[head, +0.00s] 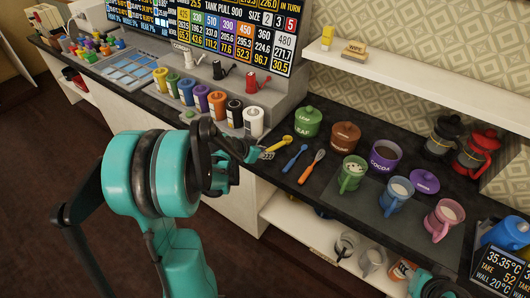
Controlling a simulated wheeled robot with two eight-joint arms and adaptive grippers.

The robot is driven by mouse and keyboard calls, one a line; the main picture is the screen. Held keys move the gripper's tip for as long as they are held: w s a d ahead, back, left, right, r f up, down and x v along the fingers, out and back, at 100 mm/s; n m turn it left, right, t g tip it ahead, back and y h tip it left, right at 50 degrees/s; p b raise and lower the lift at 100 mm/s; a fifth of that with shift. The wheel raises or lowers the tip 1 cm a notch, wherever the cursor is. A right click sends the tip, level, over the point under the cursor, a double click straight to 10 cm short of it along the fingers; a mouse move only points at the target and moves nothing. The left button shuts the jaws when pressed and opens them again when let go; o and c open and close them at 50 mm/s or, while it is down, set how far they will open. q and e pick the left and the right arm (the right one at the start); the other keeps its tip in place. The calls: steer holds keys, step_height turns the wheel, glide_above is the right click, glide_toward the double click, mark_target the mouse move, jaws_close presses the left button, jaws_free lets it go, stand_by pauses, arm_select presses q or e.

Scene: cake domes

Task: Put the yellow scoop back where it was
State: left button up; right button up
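The yellow scoop (276,147) is at the left end of the dark counter, its bowl pointing up and right. My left gripper (255,153) is at the handle end of the scoop, with its fingertips touching or very close to it. I cannot tell whether the fingers are closed on the handle or whether the scoop rests on the counter. A blue scoop (294,158) and an orange scoop (311,167) lie to its right. Part of my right gripper (436,286) shows at the bottom edge; its fingers cannot be made out.
A green canister (308,121) and a brown canister (345,136) stand behind the scoops. Several mugs, including a green one (352,174), stand on a grey mat to the right. Colored jars (218,105) line the raised stand behind my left gripper. A price display (240,30) hangs above.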

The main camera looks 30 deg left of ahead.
arm_select(q)
steer(key=o, duration=0.6)
steer(key=shift+c, duration=0.2)
steer(key=shift+s+r, duration=0.1)
steer(key=shift+r, duration=0.05)
steer(key=d+r+p+v, duration=0.1)
steer(key=p+v, duration=0.3)
steer(key=v, duration=0.2)
steer(key=shift+a+p, duration=0.35)
steer(key=shift+a, duration=0.2)
stand_by(0.5)
steer(key=shift+r, duration=0.2)
